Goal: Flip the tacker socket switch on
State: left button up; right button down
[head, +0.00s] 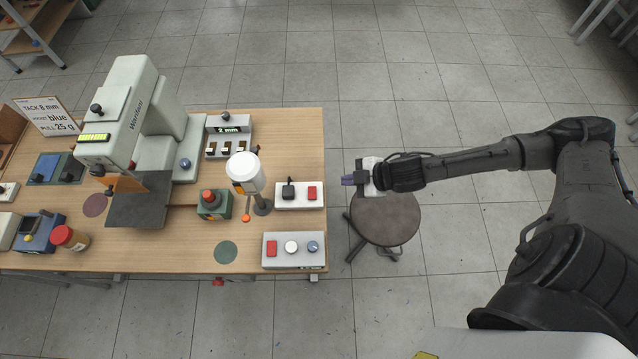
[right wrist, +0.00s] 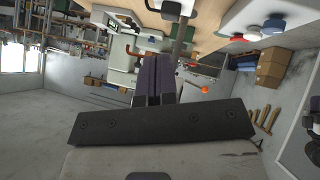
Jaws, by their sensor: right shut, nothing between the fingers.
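A white socket block (head: 300,203) sits at the right edge of the wooden table in the head view. It carries a black plug (head: 288,190) on its left and a red rocker switch (head: 312,193) on its right. I cannot read the rocker's position. My right gripper (head: 346,181) is shut and empty, just off the table's right edge, to the right of the block and apart from it. Its purple fingers (right wrist: 153,80) are together in the right wrist view. My left gripper is not in view.
A grey control box (head: 294,263) with red, white and blue controls sits nearer me. A white-topped lamp-like post (head: 246,174) and a green box with a red button (head: 214,204) stand left of the block. A round stool (head: 388,222) stands below my right arm.

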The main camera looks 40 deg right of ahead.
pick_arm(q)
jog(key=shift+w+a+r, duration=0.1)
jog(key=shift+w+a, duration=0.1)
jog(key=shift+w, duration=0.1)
pick_arm(e)
jog(key=shift+w+a, duration=0.15)
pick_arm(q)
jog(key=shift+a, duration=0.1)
pick_arm(e)
jog(key=b, duration=0.1)
send_over(312, 186)
jog(key=s, duration=0.3)
notch_tip(312, 186, down, 7)
jog(key=shift+r, duration=0.1)
jog(key=shift+w+d+f+b, duration=0.1)
jog(key=shift+d+f+b, duration=0.1)
jog(key=shift+f, duration=0.35)
jog(key=shift+w+d+f+b, duration=0.1)
jog(key=shift+d+f+b, duration=0.1)
jog(key=shift+f, duration=0.3)
jog(key=shift+w+d+f, duration=0.1)
jog(key=shift+w+f, duration=0.05)
jog(key=shift+f, duration=0.55)
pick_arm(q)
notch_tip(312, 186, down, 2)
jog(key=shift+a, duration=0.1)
pick_arm(e)
jog(key=shift+d, duration=0.1)
